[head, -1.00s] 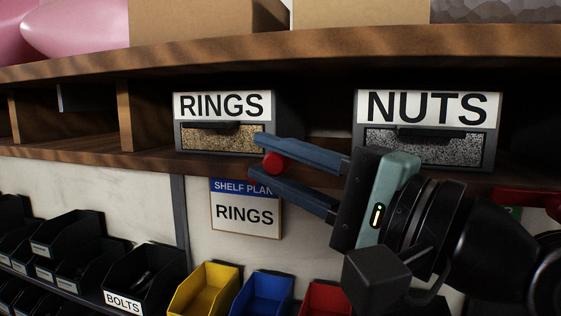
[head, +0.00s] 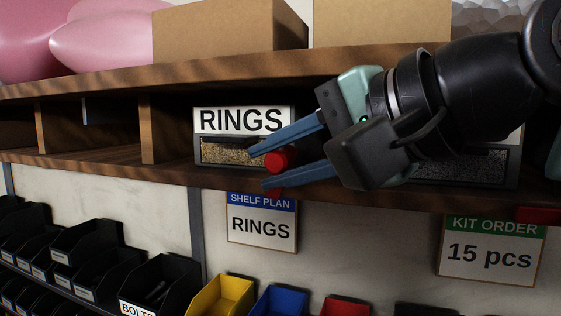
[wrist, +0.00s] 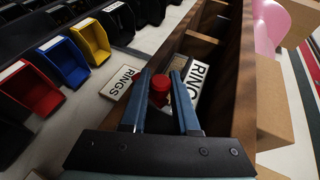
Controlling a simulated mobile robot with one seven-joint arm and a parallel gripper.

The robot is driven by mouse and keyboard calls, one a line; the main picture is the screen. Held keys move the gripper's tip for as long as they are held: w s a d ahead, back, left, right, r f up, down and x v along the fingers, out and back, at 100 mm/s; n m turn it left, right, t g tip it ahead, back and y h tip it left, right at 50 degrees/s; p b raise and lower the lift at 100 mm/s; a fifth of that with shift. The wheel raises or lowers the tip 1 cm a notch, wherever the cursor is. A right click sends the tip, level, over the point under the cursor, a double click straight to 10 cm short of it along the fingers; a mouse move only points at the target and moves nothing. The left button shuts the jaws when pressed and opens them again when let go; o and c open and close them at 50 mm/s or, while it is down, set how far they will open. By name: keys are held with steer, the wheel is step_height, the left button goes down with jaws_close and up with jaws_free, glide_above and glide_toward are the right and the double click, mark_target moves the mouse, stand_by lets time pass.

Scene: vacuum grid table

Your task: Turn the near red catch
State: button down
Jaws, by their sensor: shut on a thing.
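The near red catch (head: 281,160) is at the shelf's front edge, in front of the lower right part of the RINGS box (head: 243,121). My gripper (head: 260,170) reaches in from the right with its two blue fingers slanting down to the left. It is shut on the red catch, one finger above it and one below. In the wrist view the red catch (wrist: 159,88) shows between the two fingers (wrist: 160,78), nearer the left one. Part of the catch is hidden by the fingers.
The wooden shelf (head: 100,164) runs across the view. My arm covers most of the box at right. A RINGS card (head: 262,222) and a KIT ORDER card (head: 490,250) hang below. A red piece (head: 540,215) sits at the shelf's right edge. Several bins stand below left.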

stand_by(0.3)
steer(key=c, duration=0.7)
jaws_free()
steer(key=shift+o, duration=0.2)
steer(key=shift+r, duration=0.1)
